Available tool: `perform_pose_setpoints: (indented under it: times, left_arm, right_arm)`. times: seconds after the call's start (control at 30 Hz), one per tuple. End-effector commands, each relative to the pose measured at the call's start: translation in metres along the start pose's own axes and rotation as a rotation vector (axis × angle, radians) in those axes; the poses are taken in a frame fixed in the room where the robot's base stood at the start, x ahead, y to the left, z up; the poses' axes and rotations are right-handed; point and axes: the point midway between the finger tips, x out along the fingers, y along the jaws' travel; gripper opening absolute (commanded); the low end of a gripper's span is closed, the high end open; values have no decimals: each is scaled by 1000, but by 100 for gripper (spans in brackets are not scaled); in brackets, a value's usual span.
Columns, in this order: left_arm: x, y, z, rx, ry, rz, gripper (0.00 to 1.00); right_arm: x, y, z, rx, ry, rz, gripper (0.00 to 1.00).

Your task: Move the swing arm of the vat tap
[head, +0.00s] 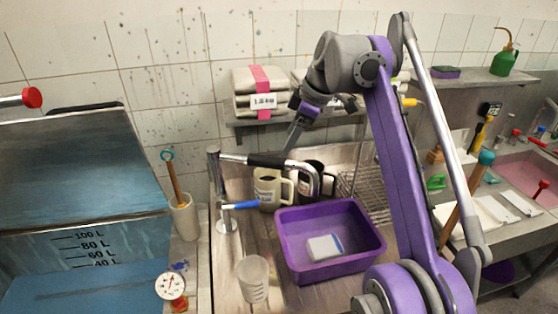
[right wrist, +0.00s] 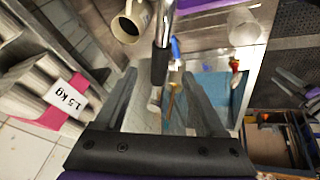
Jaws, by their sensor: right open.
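The vat tap is a metal post (head: 216,185) behind the sink deck, with a swing arm (head: 236,158) reaching right from its top. The arm carries a black grip sleeve (head: 268,160) and ends in a bent-down spout near the purple tub. A blue lever (head: 240,205) sits lower on the post. My right gripper (head: 291,145) is open just above the sleeve. In the right wrist view the black sleeve (right wrist: 160,66) lies in line with the gap between the open fingers (right wrist: 160,85); contact cannot be told. My left gripper is not in view.
A purple tub (head: 330,262) with a white block stands below the spout. Mugs (head: 268,188) stand behind the arm, a clear beaker (head: 253,278) in front. The graduated vat (head: 85,235) is at left. A shelf with strapped bundles (head: 260,90) is close behind my gripper.

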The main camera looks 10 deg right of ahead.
Motion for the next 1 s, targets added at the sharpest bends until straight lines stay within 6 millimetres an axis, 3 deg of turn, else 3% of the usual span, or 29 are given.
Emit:
perform_pose_setpoints:
  times: [0.03,0.2,0.4,0.6,0.87,1.0]
  left_arm:
    - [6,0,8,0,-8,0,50]
    - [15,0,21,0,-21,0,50]
    - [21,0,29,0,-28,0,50]
    - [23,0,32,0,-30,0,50]
    - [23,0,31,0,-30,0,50]
    - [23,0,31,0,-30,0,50]
  right_arm:
    - [15,-2,2,0,-2,-4,72]
    - [49,-2,2,1,-1,-4,72]
    - [78,-2,2,2,-1,-2,72]
    - [90,-1,1,2,0,0,72]
    - [90,-1,1,3,-1,1,72]
    - [90,-1,1,3,-1,0,48]
